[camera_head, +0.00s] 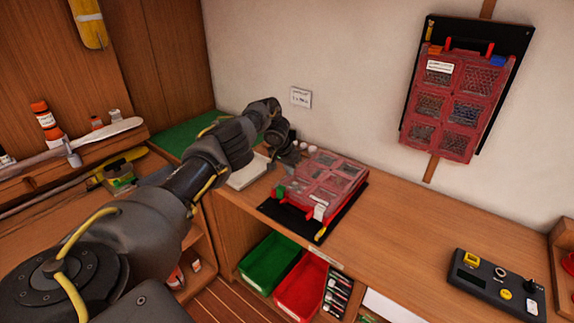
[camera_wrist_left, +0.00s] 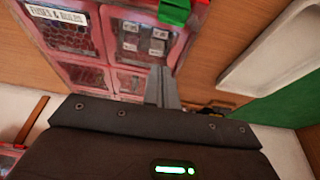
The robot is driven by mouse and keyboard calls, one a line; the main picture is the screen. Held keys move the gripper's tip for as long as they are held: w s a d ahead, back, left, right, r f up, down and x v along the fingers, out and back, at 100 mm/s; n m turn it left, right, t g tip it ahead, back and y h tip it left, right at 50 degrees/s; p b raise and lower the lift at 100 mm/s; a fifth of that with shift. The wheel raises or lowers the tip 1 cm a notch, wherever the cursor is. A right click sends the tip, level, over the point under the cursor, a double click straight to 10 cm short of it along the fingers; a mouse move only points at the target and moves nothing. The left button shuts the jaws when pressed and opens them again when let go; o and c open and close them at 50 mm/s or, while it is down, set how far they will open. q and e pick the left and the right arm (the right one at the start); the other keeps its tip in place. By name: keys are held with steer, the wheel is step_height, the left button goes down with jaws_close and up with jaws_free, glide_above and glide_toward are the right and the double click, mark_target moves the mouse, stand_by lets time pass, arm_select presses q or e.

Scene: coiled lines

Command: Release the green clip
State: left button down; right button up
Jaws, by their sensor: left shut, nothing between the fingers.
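A red case (camera_head: 325,181) with a clear compartment lid lies on a black board (camera_head: 292,220) on the bench. The green clip (camera_head: 279,192) sits at its near left corner, and shows at the top edge of the left wrist view (camera_wrist_left: 174,10). It looks seated on the case edge; whether it is latched I cannot tell. My left gripper (camera_wrist_left: 161,80) is shut and empty, over the case's side, apart from the clip. In the head view the wrist and gripper are dark against the bench behind the case's left side. My right gripper is not in view.
A white tray (camera_head: 249,172) lies left of the case, with a green mat (camera_head: 190,134) behind. Small bottles (camera_head: 309,150) stand behind the case. A similar red case (camera_head: 445,120) hangs on the wall. A control box (camera_head: 500,282) sits far right. The bench between is clear.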

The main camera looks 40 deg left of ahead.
mark_target(287, 185)
arm_select(q)
steer(key=shift+w+f, duration=0.15)
steer(key=shift+f, duration=0.5)
steer(key=b+x, duration=0.2)
steer(key=b, duration=0.4)
steer(key=shift+w+f+b, duration=0.1)
steer(key=shift+f+b, duration=0.3)
steer(key=r+p, duration=0.1)
steer(key=p, duration=0.1)
steer(key=shift+a+r+p, duration=0.1)
steer(key=shift+a+p, duration=0.05)
steer(key=shift+p, duration=0.15)
steer(key=s+p, duration=0.2)
steer(key=p, duration=0.2)
steer(key=shift+s, duration=0.1)
steer(key=shift+s+f+p, duration=0.3)
steer(key=shift+s+p, duration=0.35)
steer(key=shift+s, duration=0.35)
steer(key=shift+w+d, duration=0.15)
steer(key=shift+d, duration=0.1)
